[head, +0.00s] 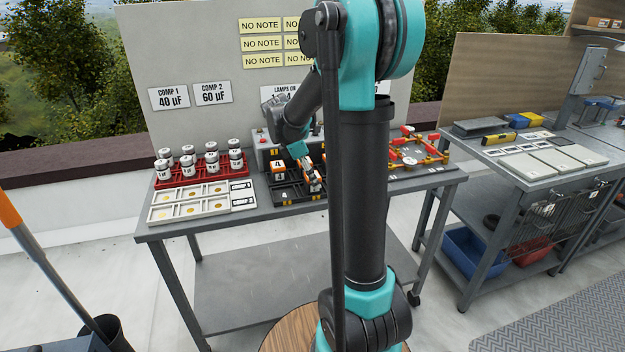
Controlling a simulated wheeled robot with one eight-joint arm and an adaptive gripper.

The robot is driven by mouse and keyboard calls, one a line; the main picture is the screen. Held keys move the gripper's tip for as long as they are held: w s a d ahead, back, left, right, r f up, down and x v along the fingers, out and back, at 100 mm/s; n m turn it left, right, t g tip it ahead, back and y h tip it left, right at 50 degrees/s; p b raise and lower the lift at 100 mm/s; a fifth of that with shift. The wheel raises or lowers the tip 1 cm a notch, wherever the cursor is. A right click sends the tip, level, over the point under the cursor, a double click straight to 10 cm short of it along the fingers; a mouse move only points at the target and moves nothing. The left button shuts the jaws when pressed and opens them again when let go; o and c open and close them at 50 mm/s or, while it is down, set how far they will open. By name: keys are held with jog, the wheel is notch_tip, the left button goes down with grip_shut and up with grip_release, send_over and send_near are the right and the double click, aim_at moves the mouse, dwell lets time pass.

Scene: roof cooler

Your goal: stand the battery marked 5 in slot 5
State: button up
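A dark battery with an orange top and the number 4 (278,168) stands in a dark slotted tray (285,194) near the middle of the table. My gripper (311,177) reaches down over the right part of this tray, right of the battery marked 4. Orange and pale parts show at its fingertips. They are too small to tell whether it holds a battery. I cannot make out a battery marked 5 or the label of slot 5. My own arm hides part of the tray's right side.
A red rack (187,180) with several white-topped jars stands at the left. Pale boards with yellow discs (190,208) lie before it. Red and yellow clamps (408,158) are at the right. A backboard (190,50) with notes rises behind. A second bench (515,165) stands further right.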

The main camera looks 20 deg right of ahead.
jog(key=v, duration=1.1)
jog(key=s+f+m+t+y, duration=0.4)
jog(key=s+f+m, duration=1.4)
jog(key=s, duration=0.4)
jog(key=shift+a+f, duration=0.5)
jog(key=shift+f, duration=0.05)
